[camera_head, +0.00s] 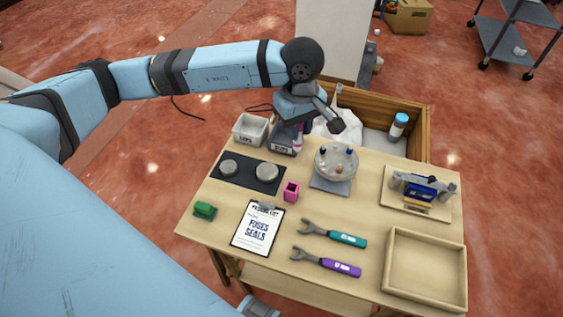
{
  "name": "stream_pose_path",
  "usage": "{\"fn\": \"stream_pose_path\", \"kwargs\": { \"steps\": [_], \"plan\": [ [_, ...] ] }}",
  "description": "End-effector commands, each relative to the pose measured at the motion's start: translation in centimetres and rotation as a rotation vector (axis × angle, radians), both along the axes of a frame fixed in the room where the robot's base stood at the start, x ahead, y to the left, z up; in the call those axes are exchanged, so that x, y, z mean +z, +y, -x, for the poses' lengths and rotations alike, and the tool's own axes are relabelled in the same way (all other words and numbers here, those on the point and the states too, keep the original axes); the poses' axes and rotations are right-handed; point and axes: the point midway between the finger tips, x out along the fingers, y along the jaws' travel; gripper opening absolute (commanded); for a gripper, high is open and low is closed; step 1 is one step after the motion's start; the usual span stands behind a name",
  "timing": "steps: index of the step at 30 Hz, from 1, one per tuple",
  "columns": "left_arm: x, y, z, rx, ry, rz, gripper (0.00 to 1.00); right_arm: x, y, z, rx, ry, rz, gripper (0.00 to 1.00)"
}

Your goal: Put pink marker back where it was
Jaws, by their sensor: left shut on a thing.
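My left gripper (318,124) reaches over the far edge of the table, above and beside the grey labelled bin. It is shut on a slim thing, mostly hidden; pink (299,143) shows just below it by the bin's right side, which looks like the pink marker. I cannot tell whether its lower end touches the bin. A small square pink cup (291,192) stands upright in the middle of the table, apart from the gripper.
Around it are a white bin (249,130), a grey bin (283,143), a round clear dish on a stand (336,162), a black pad with two discs (248,173), a clipboard (258,228), two wrenches (334,234), an empty wooden tray (425,270) and a wooden crate behind (415,125).

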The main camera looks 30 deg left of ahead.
Motion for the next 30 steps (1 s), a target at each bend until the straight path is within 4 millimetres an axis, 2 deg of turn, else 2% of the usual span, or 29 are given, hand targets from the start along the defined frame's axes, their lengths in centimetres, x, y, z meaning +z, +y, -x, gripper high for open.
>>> {"fn": "stream_pose_path", "kwargs": {
  "steps": [5, 8, 11, 18, 24, 30],
  "plan": [
    [0.0, -0.3, 0.5, -0.076, 0.001, -0.004, 0.02, -0.1, 0.1, 0.0, 0.000, 0.000, -0.003, 0.44],
    [-0.6, -0.4, 0.6, -0.089, 0.005, -0.005, 0.02, 0.0, 0.1, 0.0, 0.000, -0.001, -0.003, 0.44],
    [-2.6, -0.4, 0.7, -0.092, 0.008, -0.005, 0.02, 0.1, 0.1, -0.1, 0.000, -0.002, -0.002, 0.44],
    [-9.1, -0.4, 0.8, -0.090, 0.009, -0.006, 0.02, 0.5, 0.0, -0.1, 0.002, -0.005, 0.001, 0.44],
    [-13.7, -0.4, 0.7, -0.090, 0.006, -0.005, 0.02, 0.5, 0.0, 0.0, 0.003, -0.005, 0.004, 0.44],
    [-15.6, -0.4, 0.6, -0.090, 0.003, -0.004, 0.02, 0.5, 0.0, 0.0, 0.003, -0.008, 0.005, 0.44]
  ]
}}
